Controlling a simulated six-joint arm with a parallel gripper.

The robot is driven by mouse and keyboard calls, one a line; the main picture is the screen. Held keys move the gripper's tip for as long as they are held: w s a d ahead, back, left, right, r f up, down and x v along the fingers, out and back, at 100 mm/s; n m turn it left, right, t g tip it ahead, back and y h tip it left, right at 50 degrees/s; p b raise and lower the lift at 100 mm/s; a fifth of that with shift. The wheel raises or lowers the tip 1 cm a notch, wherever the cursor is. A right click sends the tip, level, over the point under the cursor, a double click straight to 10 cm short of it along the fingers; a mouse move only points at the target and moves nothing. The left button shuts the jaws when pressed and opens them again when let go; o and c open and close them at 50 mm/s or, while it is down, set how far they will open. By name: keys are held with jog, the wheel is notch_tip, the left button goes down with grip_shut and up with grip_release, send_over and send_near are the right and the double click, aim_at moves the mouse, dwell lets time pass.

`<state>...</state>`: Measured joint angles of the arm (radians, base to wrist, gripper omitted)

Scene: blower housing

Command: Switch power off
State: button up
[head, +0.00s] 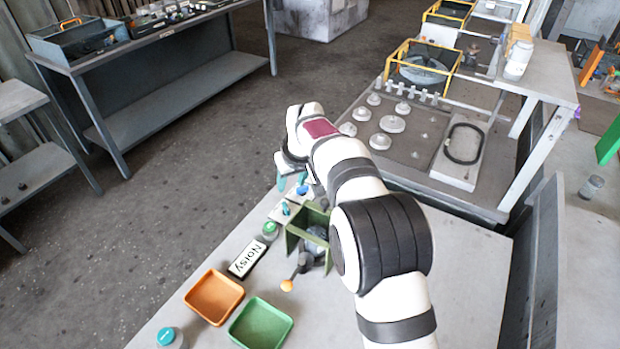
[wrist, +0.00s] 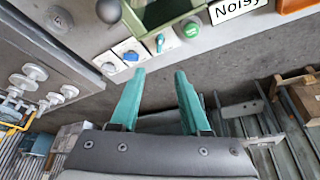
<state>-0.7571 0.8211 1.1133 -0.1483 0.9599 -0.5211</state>
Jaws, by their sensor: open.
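My gripper (wrist: 159,72) is open and empty; its two teal fingers are apart. In the head view my gripper (head: 291,180) is at the far edge of the grey bench, by a row of small controls. In the wrist view the row has a white plate with a blue part (wrist: 128,50), a plate with a teal knob (wrist: 160,42) and a round green button (wrist: 188,28). They lie beyond the fingertips, apart from them. The teal knob (head: 286,208) and green button (head: 270,228) also show in the head view. I cannot tell which is the power switch.
A green blower housing (head: 300,236) with an orange-tipped lever (head: 288,285) stands beside the controls. A "Noisy" sign (head: 247,258), an orange tray (head: 214,297) and a green tray (head: 261,324) lie nearer. A second bench (head: 405,150) holds metal parts behind.

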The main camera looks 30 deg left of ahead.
aim_at(286, 206)
jog(key=x, duration=1.5)
jog(key=shift+d+f, duration=0.1)
jog(key=shift+c, duration=0.3)
grip_shut()
